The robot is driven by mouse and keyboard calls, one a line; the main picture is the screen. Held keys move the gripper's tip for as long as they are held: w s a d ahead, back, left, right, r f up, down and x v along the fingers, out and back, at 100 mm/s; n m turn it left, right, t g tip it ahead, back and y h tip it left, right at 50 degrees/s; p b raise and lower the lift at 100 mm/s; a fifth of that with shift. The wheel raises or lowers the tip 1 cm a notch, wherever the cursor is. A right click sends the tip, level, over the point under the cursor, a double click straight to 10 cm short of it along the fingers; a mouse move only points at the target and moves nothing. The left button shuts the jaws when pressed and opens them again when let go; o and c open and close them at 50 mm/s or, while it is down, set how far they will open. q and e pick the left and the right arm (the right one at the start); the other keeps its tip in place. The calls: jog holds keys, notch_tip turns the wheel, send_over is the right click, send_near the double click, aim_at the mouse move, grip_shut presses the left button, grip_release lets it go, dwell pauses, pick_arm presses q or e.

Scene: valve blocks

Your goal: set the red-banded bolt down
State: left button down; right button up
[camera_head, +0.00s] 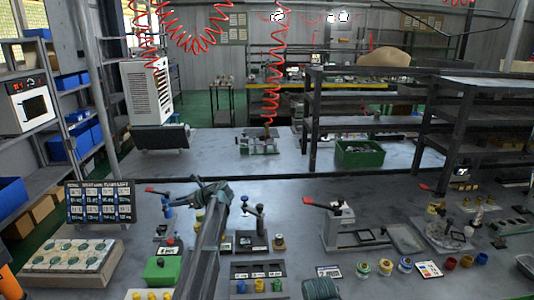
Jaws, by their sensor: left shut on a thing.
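My left gripper (208,188) is over the workbench, left of the middle, at the far end of my grey arm. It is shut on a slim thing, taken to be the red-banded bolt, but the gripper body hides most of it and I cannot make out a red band. Whether it touches anything below is not clear. My right gripper is not in view.
A red-handled clamp press (338,225) stands right of the arm. A label board (100,202) and a tray of round parts (68,256) are at left. A green box (162,270) is near the front. Colored rings (385,267) lie front right. Bare bench shows behind the gripper.

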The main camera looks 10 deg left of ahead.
pick_arm(q)
notch_tip(320, 180, up, 8)
jog(key=p, duration=0.6)
jog(key=shift+f+p, duration=0.1)
jog(key=shift+p, duration=0.3)
